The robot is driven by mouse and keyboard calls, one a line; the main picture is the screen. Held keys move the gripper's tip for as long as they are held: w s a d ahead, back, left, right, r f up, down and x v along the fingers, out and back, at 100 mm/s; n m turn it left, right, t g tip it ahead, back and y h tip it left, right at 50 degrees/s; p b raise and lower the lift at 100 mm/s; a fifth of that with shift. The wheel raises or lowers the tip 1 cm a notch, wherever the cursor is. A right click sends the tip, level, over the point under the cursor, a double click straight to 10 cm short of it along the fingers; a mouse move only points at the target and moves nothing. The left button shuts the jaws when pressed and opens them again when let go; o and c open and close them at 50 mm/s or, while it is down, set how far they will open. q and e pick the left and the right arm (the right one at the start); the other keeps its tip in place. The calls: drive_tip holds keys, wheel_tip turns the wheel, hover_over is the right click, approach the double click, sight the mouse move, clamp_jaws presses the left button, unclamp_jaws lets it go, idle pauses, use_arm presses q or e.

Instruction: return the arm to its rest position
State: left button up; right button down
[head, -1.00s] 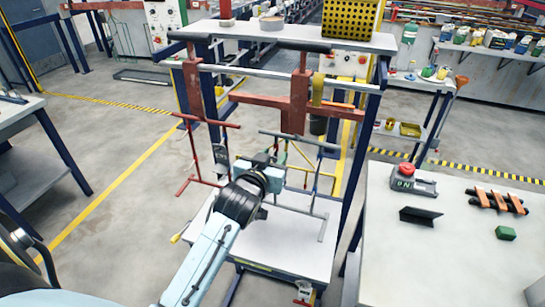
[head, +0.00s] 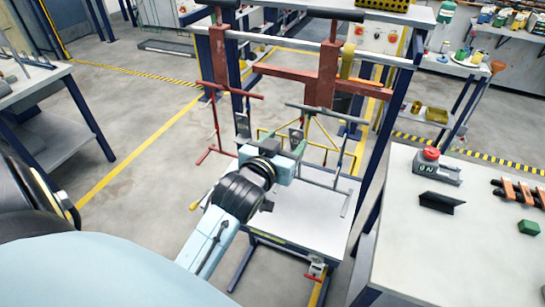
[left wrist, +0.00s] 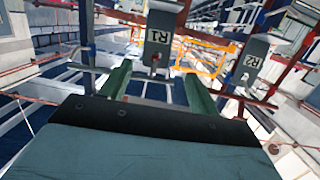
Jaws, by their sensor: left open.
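My left arm reaches up from the bottom of the head view. Its left gripper (head: 296,146) is in front of a frame with hanging racks. In the left wrist view the two green fingers of the left gripper (left wrist: 156,76) stand apart with nothing between them. A red rack (head: 217,125) hangs to the left of the gripper and a grey rack (head: 335,116) hangs to its right. Grey tags marked R1 (left wrist: 160,44) and R2 (left wrist: 250,62) show beyond the fingers. My right gripper is not in view.
A white shelf (head: 285,215) is below the gripper. A white table (head: 430,235) at right carries a red-button box (head: 436,165), a black angle piece (head: 440,202) and a green block (head: 529,227). A bench (head: 30,85) stands at left. Open floor lies between.

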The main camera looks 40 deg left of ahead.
use_arm(q)
drive_tip(key=v, duration=0.7)
drive_tip(key=s+d+f+m+g+h, duration=0.2)
drive_tip(key=s+d+f+g, duration=0.1)
drive_tip(key=s+f+g, duration=0.45)
drive_tip(key=s+d+f+m+g+h, duration=0.1)
drive_tip(key=s+d+f+m+g, duration=0.1)
drive_tip(key=s+f+g, duration=0.55)
wheel_tip(320, 180, down, 32)
drive_tip(key=s+t+b, duration=0.1)
drive_tip(key=s+b, duration=0.1)
drive_tip(key=b, duration=0.5)
drive_tip(key=s+a+f+b, duration=0.1)
drive_tip(key=s+f+b, duration=0.1)
drive_tip(key=s+f, duration=0.6)
drive_tip(key=s+a+f+g+b, duration=0.1)
drive_tip(key=s+f+b, duration=0.2)
drive_tip(key=s+f, duration=0.6)
wheel_tip(320, 180, down, 5)
drive_tip(key=shift+s+a+f+m+b, duration=0.15)
drive_tip(key=shift+s+a+m+b, duration=0.15)
